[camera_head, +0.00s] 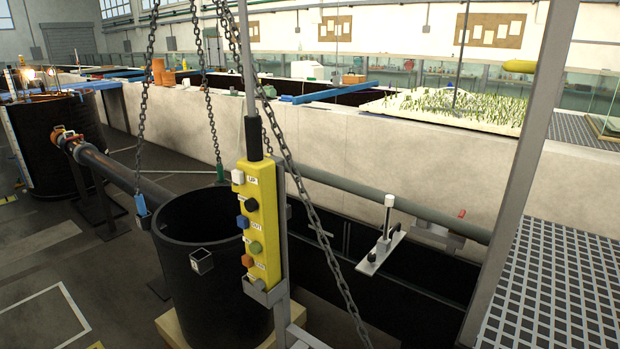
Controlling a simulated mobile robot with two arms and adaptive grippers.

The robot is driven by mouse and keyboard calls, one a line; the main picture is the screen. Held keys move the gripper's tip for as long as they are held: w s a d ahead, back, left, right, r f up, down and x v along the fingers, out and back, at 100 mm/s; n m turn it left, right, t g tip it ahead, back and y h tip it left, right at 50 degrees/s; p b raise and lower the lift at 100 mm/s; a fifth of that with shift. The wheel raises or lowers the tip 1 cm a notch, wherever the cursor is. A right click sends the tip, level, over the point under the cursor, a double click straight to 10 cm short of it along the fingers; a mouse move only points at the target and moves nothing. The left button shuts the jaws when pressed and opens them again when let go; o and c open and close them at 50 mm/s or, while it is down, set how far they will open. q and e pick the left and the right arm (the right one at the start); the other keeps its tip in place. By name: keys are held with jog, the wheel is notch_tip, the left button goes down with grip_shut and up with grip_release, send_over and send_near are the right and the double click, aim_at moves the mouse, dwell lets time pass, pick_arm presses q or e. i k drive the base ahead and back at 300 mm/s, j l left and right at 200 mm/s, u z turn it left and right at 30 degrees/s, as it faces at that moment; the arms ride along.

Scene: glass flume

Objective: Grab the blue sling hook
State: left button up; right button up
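The blue sling hook (141,205) hangs at the lower end of a dark chain (147,110), left of centre in the head view. It is just outside the upper left rim of a large black round tub (205,300). A small gap seems to lie between hook and rim, but I cannot tell whether they touch. Neither of my grippers is in view.
A yellow control pendant (262,215) stands in front of the tub's right side. A green hook (220,171) hangs on another chain behind the tub. A heavier chain (322,247) crosses diagonally to the right. A square lug (202,261) sits on the tub's front.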

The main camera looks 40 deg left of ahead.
aim_at(141, 205)
jog(key=u, duration=2.15)
jog(key=i+j+z, duration=0.25)
jog(key=i+j, duration=0.05)
jog(key=i, duration=0.1)
